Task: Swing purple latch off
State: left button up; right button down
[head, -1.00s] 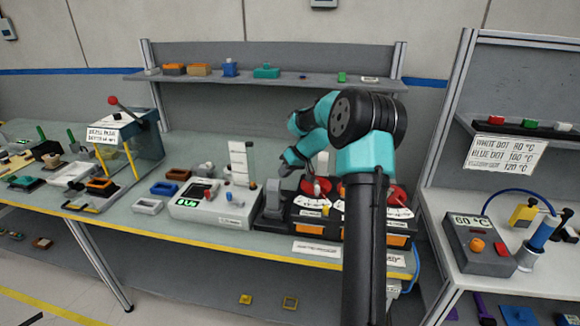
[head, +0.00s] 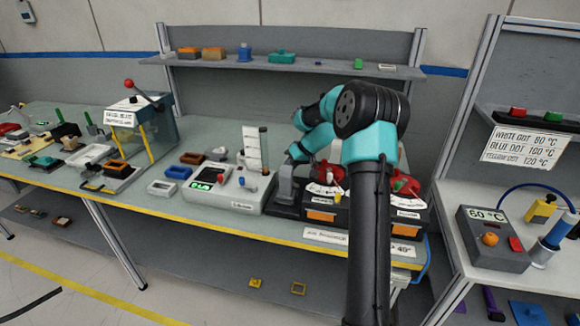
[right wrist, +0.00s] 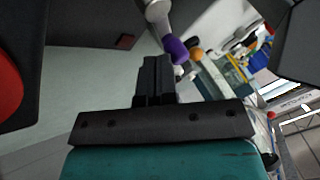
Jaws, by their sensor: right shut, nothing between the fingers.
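A purple piece, likely the latch (right wrist: 175,49), shows in the right wrist view at the end of a pale grey rod (right wrist: 158,11). My right gripper (right wrist: 156,62) is shut and empty, with its fingertips close to the purple piece, just left of and below it in that view. I cannot tell whether they touch. In the head view the black dashboard module (head: 323,215) has orange front panels and red knobs. My right wrist is above its left end, by a grey upright block (head: 286,184). I cannot make out the latch or fingertips there. My left gripper is out of view.
A white instrument with a green display (head: 221,191) stands left of the module. A red round part (right wrist: 8,85) and dark housing are close at the left of the wrist view. A separate bench on the right holds a grey heater box (head: 492,240).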

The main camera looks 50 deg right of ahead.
jog(key=shift+w+a+n+g+y, duration=0.2)
jog(key=shift+n+g+y, duration=0.1)
jog(key=shift+n, duration=0.4)
jog(key=n, duration=0.1)
jog(key=n+g+y, duration=0.1)
jog(key=a+n, duration=0.1)
jog(key=shift+w, duration=0.25)
jog(key=shift+a, duration=0.15)
dwell(0.6)
jog(key=shift+s+d, duration=0.5)
jog(key=shift+s, duration=0.05)
jog(key=shift+r, duration=0.1)
jog(key=v, duration=1)
jog(key=shift+w+d, duration=0.25)
jog(key=shift+w, duration=0.05)
